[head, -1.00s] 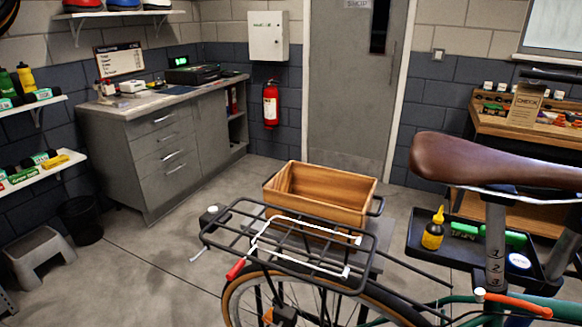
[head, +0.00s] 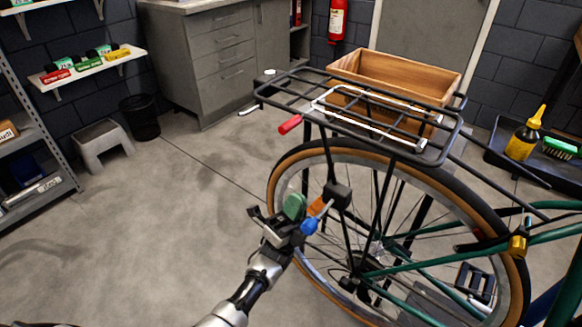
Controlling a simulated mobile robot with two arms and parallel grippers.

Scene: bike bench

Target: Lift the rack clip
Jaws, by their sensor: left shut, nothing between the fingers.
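The rack clip (head: 372,133) is a pale wire frame lying on top of the black rear rack (head: 282,93) of the bicycle, and looks down flat against it. A red-tipped piece (head: 290,124) sticks out at the rack's left end; I cannot tell whether it belongs to the clip. My left gripper (head: 304,214) is shut and empty, well below the rack and clip, in front of the rear wheel's left part. It appears close to an orange part on the bike; I cannot tell whether they touch. My right gripper is not in view.
A wooden crate (head: 399,64) stands behind the rack. The rear wheel (head: 281,176) and green frame fill the right side. A black tray (head: 496,151) with a yellow-capped bottle (head: 524,134) is at far right.

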